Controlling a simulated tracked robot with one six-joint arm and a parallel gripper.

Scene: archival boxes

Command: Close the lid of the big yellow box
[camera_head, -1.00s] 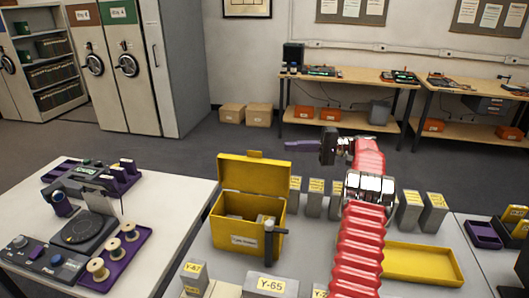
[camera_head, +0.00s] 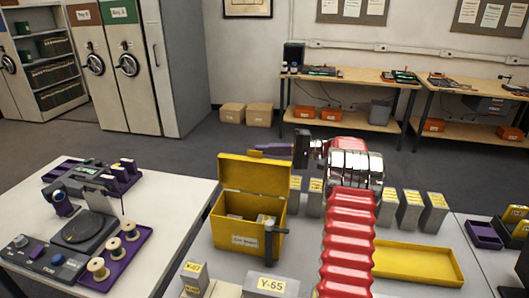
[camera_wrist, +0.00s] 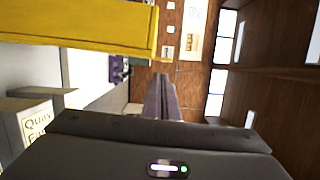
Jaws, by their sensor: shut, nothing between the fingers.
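The big yellow box (camera_head: 228,236) stands on the table left of my arm, with papers or cards inside. Its lid (camera_head: 254,174) is open and stands up at the back edge, with a small tab on top. My gripper (camera_head: 268,148) is shut and empty, its purple fingers pointing left at the height of the lid's top edge near the tab. I cannot tell whether they touch it. In the wrist view, the fingers (camera_wrist: 160,82) lie beside a yellow panel (camera_wrist: 80,30), which appears to be the lid.
A dark upright handle-like part (camera_head: 270,243) is at the box's front right. Grey labelled boxes (camera_head: 411,210) stand behind, and more (camera_head: 268,287) in front. A shallow yellow tray (camera_head: 418,263) lies to the right. A white table (camera_head: 180,200) with spools and a turntable device is at left.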

